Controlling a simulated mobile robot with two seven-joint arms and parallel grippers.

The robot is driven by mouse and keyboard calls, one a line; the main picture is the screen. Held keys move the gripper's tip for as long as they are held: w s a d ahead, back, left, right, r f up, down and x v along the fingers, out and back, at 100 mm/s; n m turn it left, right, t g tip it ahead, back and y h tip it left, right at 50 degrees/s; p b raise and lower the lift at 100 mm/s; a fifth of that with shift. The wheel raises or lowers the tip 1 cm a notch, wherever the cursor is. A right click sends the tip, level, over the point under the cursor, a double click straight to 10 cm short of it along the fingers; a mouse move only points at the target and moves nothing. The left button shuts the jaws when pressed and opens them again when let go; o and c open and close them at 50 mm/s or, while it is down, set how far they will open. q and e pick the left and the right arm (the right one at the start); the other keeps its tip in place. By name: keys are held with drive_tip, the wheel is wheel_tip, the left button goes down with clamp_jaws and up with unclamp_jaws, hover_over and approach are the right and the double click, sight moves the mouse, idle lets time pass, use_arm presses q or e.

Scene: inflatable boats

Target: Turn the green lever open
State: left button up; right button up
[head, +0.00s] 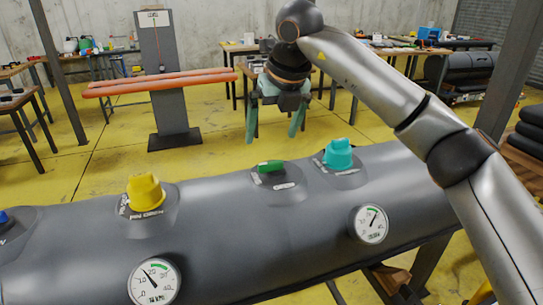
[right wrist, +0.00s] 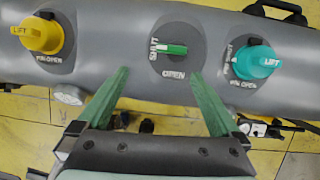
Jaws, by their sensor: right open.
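The green lever (head: 270,166) sits on a round dark grey patch on top of the grey inflatable tube (head: 225,215). In the right wrist view the lever (right wrist: 174,49) lies crosswise, one end toward the word SHUT at its left; the word OPEN is below it. My right gripper (head: 272,138) is open and empty, fingers pointing down, above and apart from the lever. In the right wrist view its two green fingers (right wrist: 161,73) are spread wide, with the lever beyond their tips, roughly between them. My left gripper is not in view.
A yellow cap (head: 145,192) stands left of the lever and a teal cap (head: 338,154) close on its right. Two gauges (head: 155,283) (head: 371,224) are on the tube's near side. A stand with orange padded bars (head: 160,83) and tables are behind.

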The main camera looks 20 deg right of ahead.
sight(271, 163)
drive_tip(key=shift+h, duration=0.3)
drive_tip(key=x, duration=0.3)
drive_tip(key=d+x, duration=0.1)
drive_tip(key=x, duration=0.7)
drive_tip(key=shift+w+d+f, duration=0.1)
drive_tip(key=shift+w+d, duration=0.15)
drive_tip(key=shift+w, duration=0.2)
drive_tip(key=c, duration=1.2)
drive_tip(key=shift+c, duration=0.2)
